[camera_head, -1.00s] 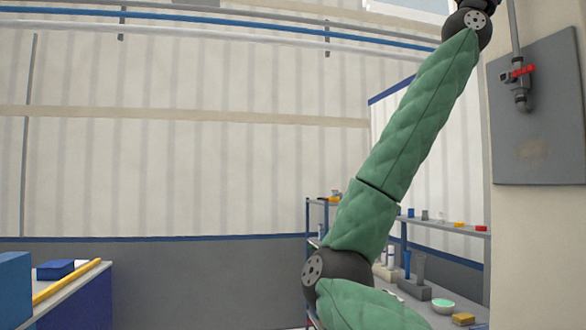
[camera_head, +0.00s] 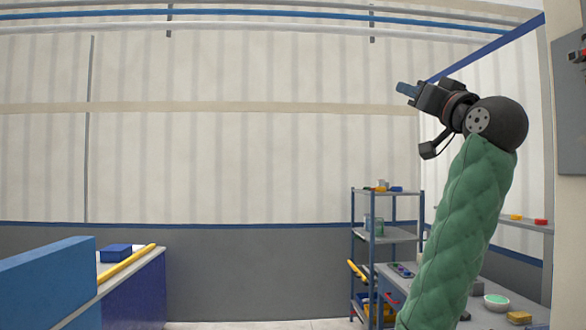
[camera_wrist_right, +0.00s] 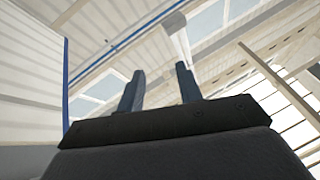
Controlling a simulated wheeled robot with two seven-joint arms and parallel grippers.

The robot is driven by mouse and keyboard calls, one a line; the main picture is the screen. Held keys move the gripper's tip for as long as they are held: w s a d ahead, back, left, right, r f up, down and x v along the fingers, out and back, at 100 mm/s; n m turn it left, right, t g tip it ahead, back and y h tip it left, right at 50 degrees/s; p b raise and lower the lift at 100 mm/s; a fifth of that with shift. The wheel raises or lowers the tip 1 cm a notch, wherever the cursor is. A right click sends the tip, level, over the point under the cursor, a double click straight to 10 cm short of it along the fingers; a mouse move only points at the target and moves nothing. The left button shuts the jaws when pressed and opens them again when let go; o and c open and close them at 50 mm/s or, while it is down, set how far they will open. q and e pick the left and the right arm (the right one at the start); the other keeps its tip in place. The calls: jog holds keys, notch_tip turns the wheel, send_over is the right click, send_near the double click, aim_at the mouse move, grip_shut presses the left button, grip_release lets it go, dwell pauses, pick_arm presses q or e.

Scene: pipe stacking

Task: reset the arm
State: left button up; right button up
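My right arm, in a green quilted sleeve, rises at the right of the head view. My right gripper (camera_head: 404,91) is at its top, held up in the air and pointing left and slightly up. In the right wrist view the two fingers of this gripper (camera_wrist_right: 160,72) stand apart with nothing between them, so it is open and empty. Wall and ceiling show beyond the fingers. My left gripper is not in view.
A shelf rack (camera_head: 390,235) with small items stands behind my right arm. A bench with a green-topped bowl (camera_head: 496,302) and yellow block (camera_head: 519,317) is at lower right. A blue box (camera_head: 116,252) and yellow pipe (camera_head: 128,265) lie on the left bench. The middle is clear.

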jog(key=w+a+f+g+h, duration=0.2)
jog(key=w+f+g, duration=0.1)
jog(key=f, duration=1.1)
jog(key=w+a+f+g+h, duration=0.2)
jog(key=f, duration=1.2)
jog(key=s+a+f+g+h, duration=0.1)
jog(key=s+a+f+g, duration=0.15)
jog(key=f, duration=1.25)
jog(key=s+a+f+g, duration=0.1)
jog(key=s+f+g, duration=0.2)
jog(key=f, duration=1.2)
jog(key=s+a+f+g, duration=0.1)
jog(key=s+f+g, duration=0.1)
jog(key=s+f, duration=0.45)
jog(key=s+a+f+n+g, duration=0.1)
jog(key=s+f, duration=0.3)
jog(key=f, duration=0.6)
jog(key=s+a+f+g, duration=0.1)
jog(key=s+f+g, duration=0.1)
jog(key=s+f, duration=0.55)
jog(key=s+f+g+p, duration=0.1)
jog(key=s+f+g, duration=0.4)
jog(key=s+f, duration=1.2)
jog(key=s, duration=0.3)
jog(key=shift+a, duration=0.2)
jog(key=shift+d, duration=0.1)
